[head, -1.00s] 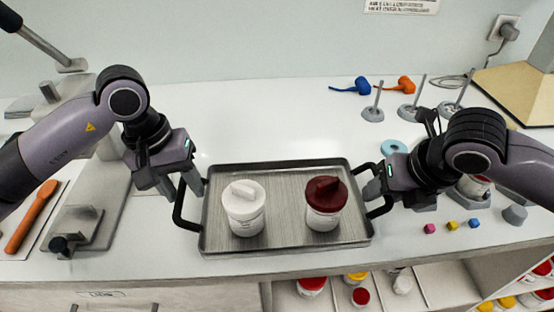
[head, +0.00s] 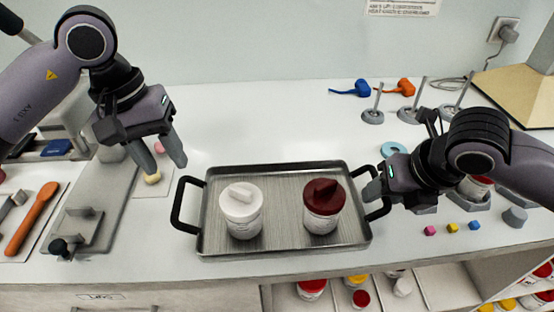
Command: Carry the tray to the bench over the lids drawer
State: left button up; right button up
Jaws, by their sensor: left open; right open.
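The grey metal tray (head: 285,243) lies on the white bench, with a black handle at each end. A jar with a white lid (head: 241,211) stands on its left half, and a jar with a dark red lid (head: 323,207) on its right half. My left gripper (head: 165,165) is open and empty, raised up and left of the tray's left handle (head: 184,204), clear of it. My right gripper (head: 374,190) is open at the tray's right handle (head: 380,208); its fingers partly cover the handle, and I cannot tell whether they touch it.
Coloured cubes (head: 452,226) and a blue ring (head: 393,148) lie right of the tray. Metal stands (head: 373,116) and blue and orange tools (head: 351,88) are behind. A press-like fixture (head: 85,222) and an orange-handled tool (head: 32,218) are at left. A labelled drawer (head: 103,297) sits below the bench's left front.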

jog(key=v, duration=1.1)
jog(key=shift+r, duration=0.25)
jog(key=shift+s, duration=0.2)
